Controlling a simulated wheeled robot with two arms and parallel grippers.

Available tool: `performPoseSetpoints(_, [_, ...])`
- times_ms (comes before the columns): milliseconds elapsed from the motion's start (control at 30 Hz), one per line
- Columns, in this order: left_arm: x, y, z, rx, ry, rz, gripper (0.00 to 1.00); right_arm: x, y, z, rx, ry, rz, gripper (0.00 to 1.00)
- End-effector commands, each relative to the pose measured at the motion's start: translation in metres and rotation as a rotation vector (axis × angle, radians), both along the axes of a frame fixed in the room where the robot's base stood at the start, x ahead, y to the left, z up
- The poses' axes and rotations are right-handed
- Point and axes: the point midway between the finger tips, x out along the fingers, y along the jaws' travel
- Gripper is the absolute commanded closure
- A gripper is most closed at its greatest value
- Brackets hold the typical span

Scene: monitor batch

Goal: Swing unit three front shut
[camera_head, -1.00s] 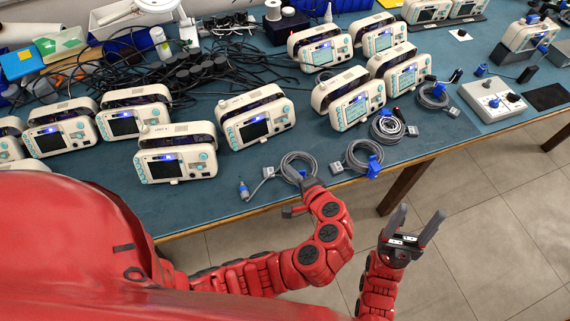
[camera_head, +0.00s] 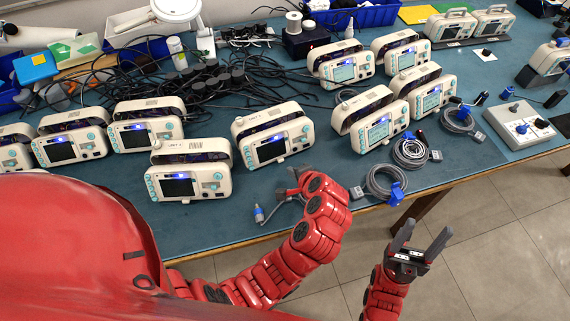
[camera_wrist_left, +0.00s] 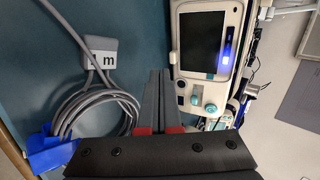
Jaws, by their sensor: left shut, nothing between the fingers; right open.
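Several white monitors with dark screens and teal buttons stand on the blue-green bench. I cannot read for sure which one is unit three. One monitor (camera_head: 272,148) stands in the middle, its front leaning forward from its back shell with a dark gap between. My left gripper (camera_head: 289,187) is shut and empty, low in front of that monitor, over a coiled cable it partly hides. In the left wrist view the shut fingers (camera_wrist_left: 161,85) are beside a monitor front (camera_wrist_left: 204,45); contact is unclear. My right gripper (camera_head: 420,244) is open and empty, beyond the bench edge over the floor.
Another monitor (camera_head: 188,182) stands to the left, and one (camera_head: 373,130) to the right. Coiled cables (camera_head: 383,184) lie near the front edge; one coil (camera_wrist_left: 95,110) lies beside my left fingers. Black cables (camera_head: 205,85) clutter the back. A control box (camera_head: 520,125) sits right.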

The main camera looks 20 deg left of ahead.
Motion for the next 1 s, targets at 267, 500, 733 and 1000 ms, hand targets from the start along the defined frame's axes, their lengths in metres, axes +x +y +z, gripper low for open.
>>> performPoseSetpoints(267, [0.027, 0.028, -0.017, -0.001, 0.005, 0.004, 1.0, 0.0, 0.0, 0.016, 0.0, 0.0, 0.0, 0.37])
performPoseSetpoints(500, [0.035, 0.033, -0.021, -0.002, -0.001, -0.001, 1.0, 0.0, 0.0, 0.017, 0.0, 0.0, 0.0, 0.37])
performPoseSetpoints(733, [0.035, 0.033, -0.022, -0.001, 0.0, -0.001, 1.0, 0.0, 0.0, 0.017, 0.0, 0.0, 0.0, 0.37])
performPoseSetpoints(1000, [0.046, 0.045, -0.042, 0.094, -0.088, -0.002, 1.0, 0.0, 0.0, -0.017, 0.0, 0.0, 0.0, 0.37])
